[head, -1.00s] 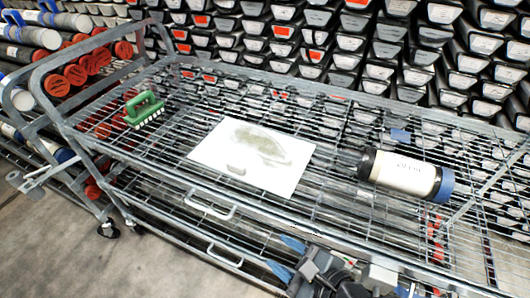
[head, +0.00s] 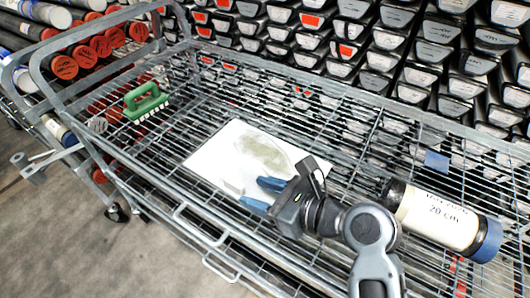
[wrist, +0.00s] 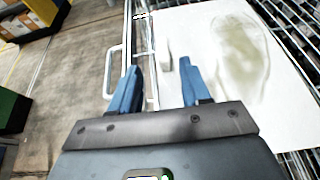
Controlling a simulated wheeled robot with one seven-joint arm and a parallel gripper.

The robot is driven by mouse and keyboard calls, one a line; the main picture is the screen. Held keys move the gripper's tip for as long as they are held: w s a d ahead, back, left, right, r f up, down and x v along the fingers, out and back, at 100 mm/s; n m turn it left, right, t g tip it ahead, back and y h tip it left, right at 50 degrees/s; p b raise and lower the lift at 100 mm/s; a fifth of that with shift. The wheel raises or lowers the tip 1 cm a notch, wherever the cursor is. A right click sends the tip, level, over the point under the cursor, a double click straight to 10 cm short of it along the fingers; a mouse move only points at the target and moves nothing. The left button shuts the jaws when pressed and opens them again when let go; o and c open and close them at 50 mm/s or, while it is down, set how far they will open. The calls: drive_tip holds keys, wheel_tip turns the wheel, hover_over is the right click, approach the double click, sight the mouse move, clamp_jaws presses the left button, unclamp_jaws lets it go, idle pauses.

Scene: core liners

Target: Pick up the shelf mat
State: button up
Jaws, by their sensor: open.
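The shelf mat (head: 215,156) is a flat white sheet with a greenish-grey smudge, lying on the wire shelf of a metal cart in the head view. In the wrist view the mat (wrist: 284,92) fills the upper right. My gripper (head: 254,192) has blue fingers, is open, and is over the mat's near right part. In the wrist view my gripper (wrist: 160,66) straddles the mat's edge. Whether the fingers touch the mat I cannot tell.
A green-handled brush (head: 147,103) stands on the cart's left. A white cylinder with a blue end (head: 445,217) lies to the right, near my arm. The cart's rail and a wire handle (head: 200,222) run along the front. Black core boxes (head: 420,55) fill the back.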

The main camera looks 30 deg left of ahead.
sight(237, 184)
drive_tip(key=shift+w+a, duration=0.25)
drive_tip(key=shift+a+f, duration=0.1)
drive_tip(key=shift+a, duration=0.2)
drive_tip(key=shift+x, duration=3.45)
clamp_jaws()
